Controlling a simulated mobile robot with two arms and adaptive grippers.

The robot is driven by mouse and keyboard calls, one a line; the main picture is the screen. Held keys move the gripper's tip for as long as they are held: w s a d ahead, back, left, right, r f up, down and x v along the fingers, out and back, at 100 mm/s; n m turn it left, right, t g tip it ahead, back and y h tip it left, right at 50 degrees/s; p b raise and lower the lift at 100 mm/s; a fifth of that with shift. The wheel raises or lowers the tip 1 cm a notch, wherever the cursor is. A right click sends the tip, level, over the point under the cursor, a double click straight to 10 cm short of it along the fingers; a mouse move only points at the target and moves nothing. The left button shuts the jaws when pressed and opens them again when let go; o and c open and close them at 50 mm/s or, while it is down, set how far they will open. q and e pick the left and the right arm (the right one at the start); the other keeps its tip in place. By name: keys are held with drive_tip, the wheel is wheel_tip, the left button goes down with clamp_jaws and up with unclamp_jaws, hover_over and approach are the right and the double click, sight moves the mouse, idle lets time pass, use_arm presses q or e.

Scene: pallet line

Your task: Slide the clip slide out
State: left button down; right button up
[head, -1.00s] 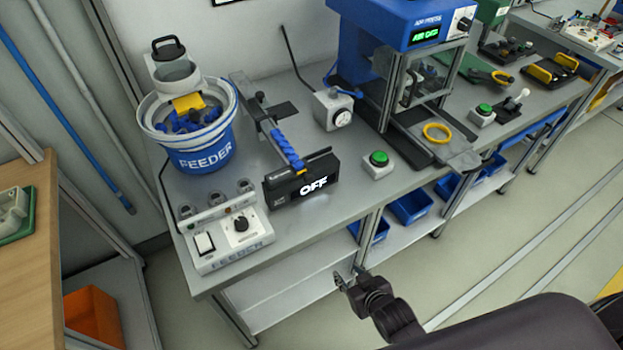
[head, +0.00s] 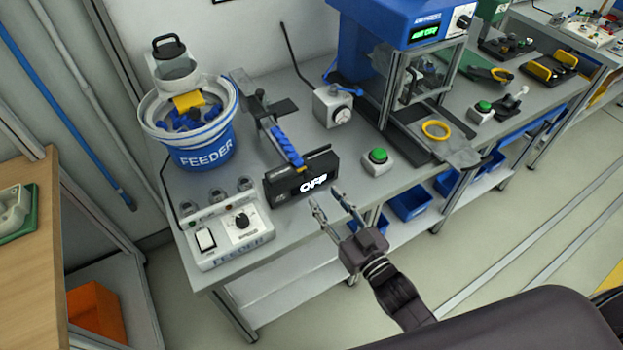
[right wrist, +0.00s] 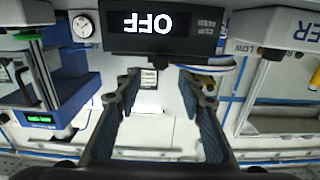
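A black unit with a lit OFF display (head: 313,183) stands at the bench's front edge, at the end of a feed track holding a row of blue clips (head: 288,148). No separate clip slide can be told apart on it. My right gripper (head: 327,203) is open and empty, just in front of and below this unit, apart from it. In the right wrist view the black unit (right wrist: 155,42) appears upside down, beyond the spread fingers of my right gripper (right wrist: 160,86). My left gripper is out of view.
A blue feeder bowl (head: 200,153) and a white control box (head: 230,235) stand left of the unit. A green button box (head: 378,162) and a blue press (head: 365,50) stand to its right. Blue bins (head: 410,204) sit on the shelf below. The bench (head: 335,225) has a front edge near my gripper.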

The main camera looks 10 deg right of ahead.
sight(310, 178)
drive_tip(key=shift+p+x, duration=0.9)
drive_tip(key=shift+x, duration=3)
drive_tip(key=shift+c, duration=0.6)
clamp_jaws()
